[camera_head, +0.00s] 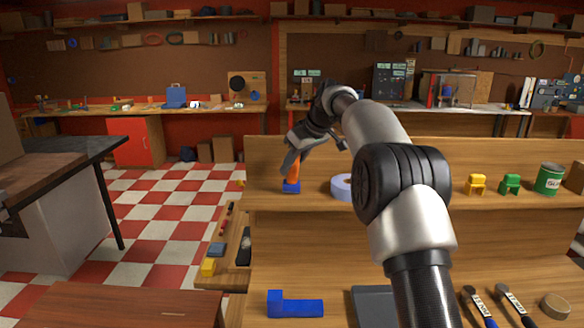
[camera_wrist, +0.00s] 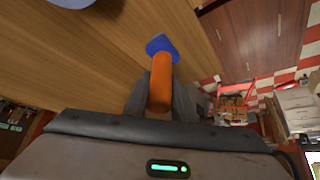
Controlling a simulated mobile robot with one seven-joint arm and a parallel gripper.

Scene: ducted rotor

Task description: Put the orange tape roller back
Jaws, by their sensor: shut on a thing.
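The orange tape roller (camera_head: 294,171) is upright at the left end of the wooden shelf, in my gripper (camera_head: 292,162). My gripper is shut on its orange part, which shows as an orange cylinder (camera_wrist: 160,80) between the fingers in the wrist view. A blue block-like piece (camera_head: 291,187) is directly below the orange part, at the shelf surface. It also shows beyond the cylinder in the wrist view (camera_wrist: 161,44). I cannot tell whether this blue piece is part of the roller or a separate holder.
A pale blue ring (camera_head: 342,187) lies just right on the same shelf, partly behind my arm. Yellow (camera_head: 476,184) and green (camera_head: 510,184) pieces and a green can (camera_head: 549,179) stand farther right. A blue L-shaped piece (camera_head: 295,306) lies on the lower shelf.

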